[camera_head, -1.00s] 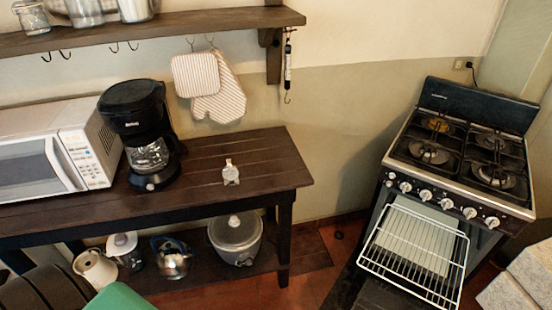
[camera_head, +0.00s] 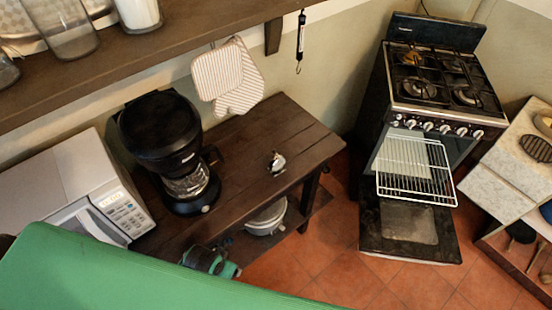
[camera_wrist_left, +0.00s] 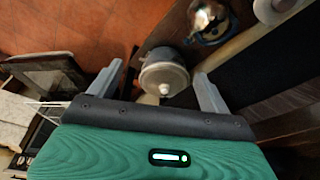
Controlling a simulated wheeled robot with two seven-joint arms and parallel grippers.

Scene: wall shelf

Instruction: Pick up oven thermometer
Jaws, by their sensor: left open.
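The oven thermometer appears to be the small silver-white upright object (camera_head: 277,162) on the right part of the dark wooden table in the head view. It stands alone and nothing holds it. I cannot make it out in the left wrist view. My left gripper (camera_wrist_left: 158,72) is open in the wrist view, its two grey fingers spread with nothing between them. The lidded pot (camera_wrist_left: 165,76) shows beyond the fingers. In the head view my green left arm covers the lower left, and its fingers cannot be made out. My right gripper is not in view.
The coffee maker (camera_head: 165,140) and microwave (camera_head: 82,185) stand left of the thermometer on the table (camera_head: 240,145). A shelf (camera_head: 130,60) with glass jars hangs above. Striped mitts (camera_head: 228,80) hang behind. The stove (camera_head: 440,110) at right has its door open and rack out.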

